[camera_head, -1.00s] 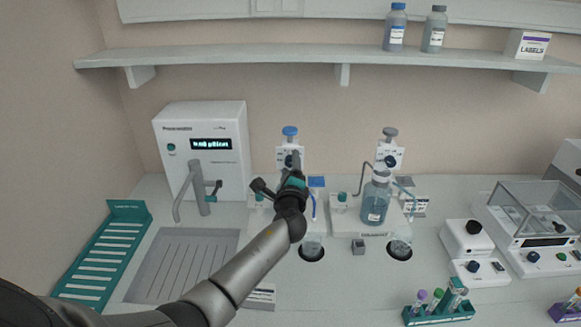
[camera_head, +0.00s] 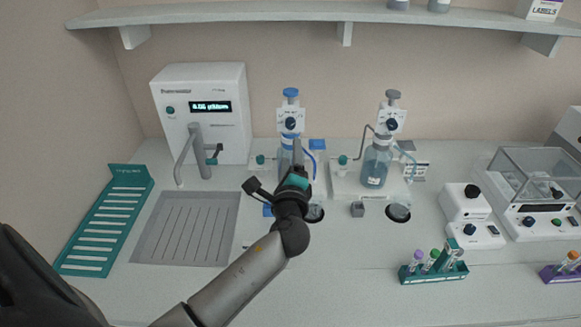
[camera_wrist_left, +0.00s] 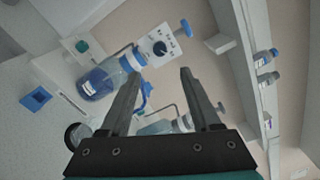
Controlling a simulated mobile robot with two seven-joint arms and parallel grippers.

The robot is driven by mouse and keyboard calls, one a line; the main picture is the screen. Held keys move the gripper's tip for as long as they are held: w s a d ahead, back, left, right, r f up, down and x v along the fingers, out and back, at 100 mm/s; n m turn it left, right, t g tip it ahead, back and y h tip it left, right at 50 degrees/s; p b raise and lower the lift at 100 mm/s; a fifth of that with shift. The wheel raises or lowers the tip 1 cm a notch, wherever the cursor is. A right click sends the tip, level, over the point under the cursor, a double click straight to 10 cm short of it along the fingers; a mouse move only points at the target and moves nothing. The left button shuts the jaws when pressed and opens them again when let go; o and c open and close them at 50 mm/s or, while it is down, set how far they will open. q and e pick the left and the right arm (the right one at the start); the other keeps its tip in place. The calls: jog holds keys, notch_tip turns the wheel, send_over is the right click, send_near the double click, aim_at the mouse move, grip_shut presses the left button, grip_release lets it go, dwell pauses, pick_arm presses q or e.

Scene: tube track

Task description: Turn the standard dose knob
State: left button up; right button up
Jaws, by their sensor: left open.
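Two bottle-top dispensers stand at the back of the bench, each with a white plate and a dark round dose knob. The blue-capped one has its knob (camera_head: 290,124) at the centre left. The grey-capped one has its knob (camera_head: 392,125) to the right. I cannot read which is the standard. My left gripper (camera_head: 297,152) is in front of the blue-capped dispenser, below its knob, partly hiding its bottle. In the left wrist view the fingers (camera_wrist_left: 160,98) are apart and empty, and the knob (camera_wrist_left: 160,48) with dial marks shows beyond them, untouched. My right gripper is out of view.
A white water unit (camera_head: 205,115) with a tap stands left, above a grey drain tray (camera_head: 187,228) and beside a teal rack (camera_head: 105,222). A tube rack (camera_head: 435,272) and white instruments (camera_head: 466,202) stand right. A shelf (camera_head: 250,14) runs above.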

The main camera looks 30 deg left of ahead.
pick_arm(q)
jog(key=shift+v, duration=1.75)
jog(key=shift+f, duration=0.1)
